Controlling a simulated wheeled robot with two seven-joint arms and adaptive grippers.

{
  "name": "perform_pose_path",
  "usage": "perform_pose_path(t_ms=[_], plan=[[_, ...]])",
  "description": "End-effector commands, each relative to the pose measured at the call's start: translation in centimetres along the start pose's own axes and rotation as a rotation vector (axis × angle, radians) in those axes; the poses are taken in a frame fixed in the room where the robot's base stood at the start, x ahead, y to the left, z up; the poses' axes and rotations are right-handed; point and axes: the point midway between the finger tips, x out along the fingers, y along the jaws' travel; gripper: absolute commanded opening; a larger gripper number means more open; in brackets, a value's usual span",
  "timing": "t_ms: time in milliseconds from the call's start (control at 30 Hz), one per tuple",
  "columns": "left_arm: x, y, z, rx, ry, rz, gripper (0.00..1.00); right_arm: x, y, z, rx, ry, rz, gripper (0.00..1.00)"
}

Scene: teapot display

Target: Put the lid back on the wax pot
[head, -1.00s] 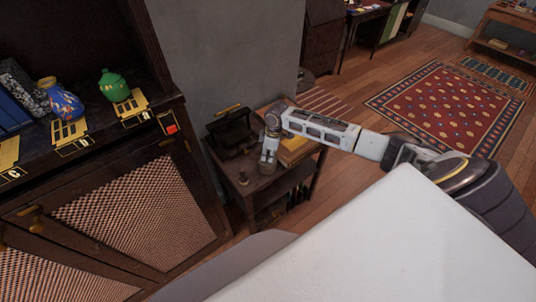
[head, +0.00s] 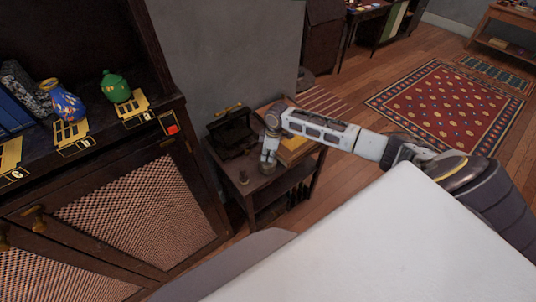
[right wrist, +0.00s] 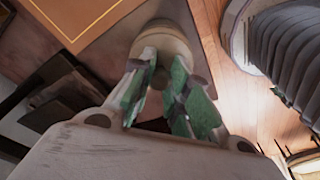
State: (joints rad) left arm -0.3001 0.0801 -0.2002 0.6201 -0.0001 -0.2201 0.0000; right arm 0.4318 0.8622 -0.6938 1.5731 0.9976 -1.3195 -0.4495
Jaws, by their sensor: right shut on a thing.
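My right gripper (head: 268,162) points down over the small dark side table (head: 225,163). In the right wrist view its green-padded fingers (right wrist: 158,88) are closed in on a small knob at the middle of a round, tan-brown lid (right wrist: 172,36). In the head view the gripper largely covers this spot. I cannot tell whether the lid rests on the wax pot or apart from it, and the pot itself is not clearly visible. My left gripper is not in view.
A black box-like object (head: 230,130) stands on the table behind the gripper, with a yellow-brown book (head: 294,150) to the right. A dark cabinet (head: 140,215) with a blue vase (head: 64,101) and a green jar (head: 115,86) stands left. A white surface (head: 400,245) fills the foreground.

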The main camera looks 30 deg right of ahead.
Motion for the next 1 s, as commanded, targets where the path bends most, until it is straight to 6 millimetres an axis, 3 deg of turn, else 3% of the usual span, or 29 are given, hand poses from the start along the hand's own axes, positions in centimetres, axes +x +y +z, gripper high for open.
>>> perform_pose_path(t_ms=[1000], plan=[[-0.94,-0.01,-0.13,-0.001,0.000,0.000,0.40,-0.08,0.02,-0.01,0.000,0.000,0.000,0.00]])
